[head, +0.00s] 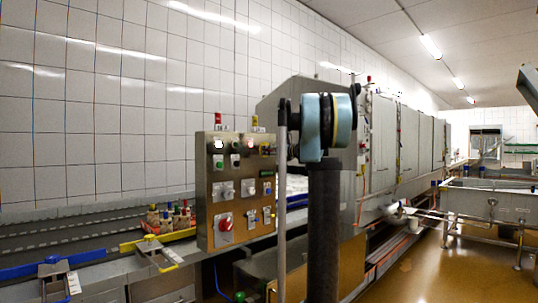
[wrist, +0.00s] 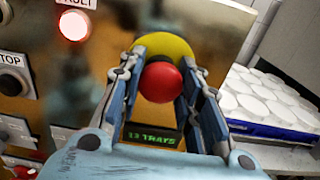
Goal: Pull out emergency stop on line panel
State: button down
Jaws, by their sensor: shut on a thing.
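In the wrist view, the emergency stop is a red round button (wrist: 160,82) in front of a yellow round collar (wrist: 176,46), near the right edge of the metal panel (wrist: 225,25). My gripper (wrist: 164,68) is shut on the red button, with one finger on its left side and one on its right. A small green-lettered display (wrist: 153,135) reading "13 TRAYS" shows between the fingers, below the button. In the head view, the line panel (head: 213,240) stands left of my arm. My gripper is hard to make out there.
A lit red fault lamp (wrist: 73,26) and a dark stop button (wrist: 10,84) sit left of my gripper. Stacked white moulds (wrist: 262,98) on a blue-edged tray lie to the right. The head view shows another red button (head: 225,222) low on the panel and a conveyor (head: 75,236) at left.

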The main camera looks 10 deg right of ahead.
jog(key=shift+v, duration=0.9)
jog(key=c, duration=1.1)
grip_release()
jog(key=v, duration=1.2)
